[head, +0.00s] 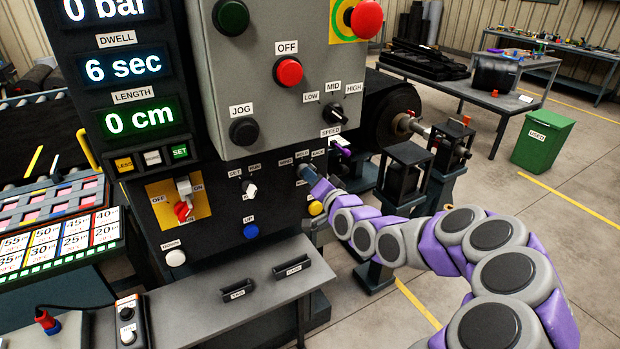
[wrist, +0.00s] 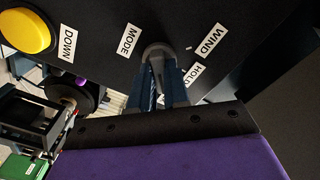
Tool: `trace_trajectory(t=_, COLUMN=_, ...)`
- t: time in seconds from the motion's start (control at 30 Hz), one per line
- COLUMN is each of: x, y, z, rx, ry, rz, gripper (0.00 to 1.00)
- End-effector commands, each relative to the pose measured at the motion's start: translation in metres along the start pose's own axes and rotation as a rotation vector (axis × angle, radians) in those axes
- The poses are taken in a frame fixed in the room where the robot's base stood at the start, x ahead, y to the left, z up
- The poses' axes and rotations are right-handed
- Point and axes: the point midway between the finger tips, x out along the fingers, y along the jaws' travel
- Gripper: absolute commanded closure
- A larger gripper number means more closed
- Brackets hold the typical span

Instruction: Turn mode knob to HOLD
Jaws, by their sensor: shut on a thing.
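The mode knob is on the dark lower panel of the press, mostly covered by my gripper (head: 309,174). Small labels for WIND, HOLD and a third position sit above it in the head view. In the wrist view my gripper (wrist: 160,78) has its two dark blue fingers closed around the grey knob (wrist: 156,50). The MODE label (wrist: 129,40) is to the left of the fingers, the WIND label (wrist: 211,40) to the upper right. The HOLD label (wrist: 195,74) is right beside the right finger and partly covered by it. I cannot tell where the knob points.
A yellow button (wrist: 26,31) labelled DOWN is at the left in the wrist view. A white-handled selector (head: 249,189) and a blue button (head: 251,231) are left of my gripper. A grey shelf (head: 200,315) juts out below. A black roller (head: 392,112) is at the right.

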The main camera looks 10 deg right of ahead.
Motion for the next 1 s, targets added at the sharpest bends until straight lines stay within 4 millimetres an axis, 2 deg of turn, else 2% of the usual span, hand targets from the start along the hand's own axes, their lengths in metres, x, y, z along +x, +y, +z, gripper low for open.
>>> trace_trajectory(t=0.03, x=-0.0006, y=0.0007, z=-0.0058, rx=-0.008, ry=0.012, rz=0.001, gripper=1.00)
trace_trajectory(t=0.33, x=-0.0001, y=0.0005, z=-0.0057, rx=-0.152, ry=0.012, rz=0.001, gripper=1.00)
trace_trajectory(t=1.0, x=0.0009, y=-0.0055, z=-0.0031, rx=-0.708, ry=0.012, rz=0.001, gripper=1.00)
